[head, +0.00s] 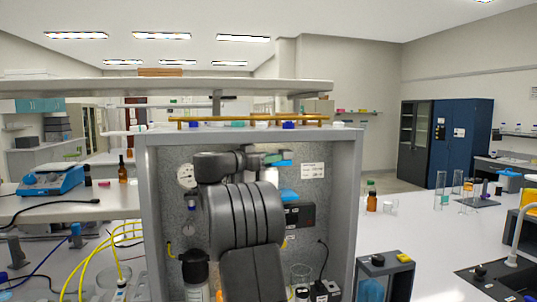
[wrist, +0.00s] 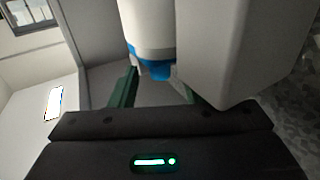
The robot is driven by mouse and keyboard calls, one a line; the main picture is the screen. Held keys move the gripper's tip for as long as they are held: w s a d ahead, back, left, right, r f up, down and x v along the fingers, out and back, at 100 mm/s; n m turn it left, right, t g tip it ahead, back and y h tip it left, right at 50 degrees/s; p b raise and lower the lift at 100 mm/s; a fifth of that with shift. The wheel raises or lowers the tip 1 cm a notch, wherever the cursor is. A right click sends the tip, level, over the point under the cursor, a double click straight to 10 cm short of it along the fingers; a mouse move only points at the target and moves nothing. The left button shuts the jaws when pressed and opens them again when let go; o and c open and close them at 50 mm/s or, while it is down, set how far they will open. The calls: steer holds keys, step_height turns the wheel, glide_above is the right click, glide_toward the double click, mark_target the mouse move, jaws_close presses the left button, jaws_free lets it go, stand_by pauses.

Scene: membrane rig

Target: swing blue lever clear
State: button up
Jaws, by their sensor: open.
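In the head view my gripper (head: 268,158) is at the upper part of the grey rig cabinet (head: 349,200), mostly hidden by my own dark arm. A light blue part (head: 284,155) shows right beside its tip, and another light blue part (head: 289,195) shows lower down. I cannot tell which is the blue lever. In the wrist view my gripper's green fingers (wrist: 156,79) are apart. A blue piece (wrist: 154,71) under a white cylinder (wrist: 147,25) lies between or just beyond them. Contact cannot be told.
A large pale housing (wrist: 235,45) is close on the right in the wrist view. In the head view a pressure gauge (head: 186,176) and a black box (head: 300,215) are inside the cabinet. A brass rail (head: 250,119) and shelf (head: 200,88) are above.

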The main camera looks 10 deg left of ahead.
steer(key=shift+w+d, duration=0.1)
steer(key=shift+w, duration=0.05)
jaws_close()
steer(key=shift+f+b, duration=0.1)
steer(key=shift+b, duration=0.5)
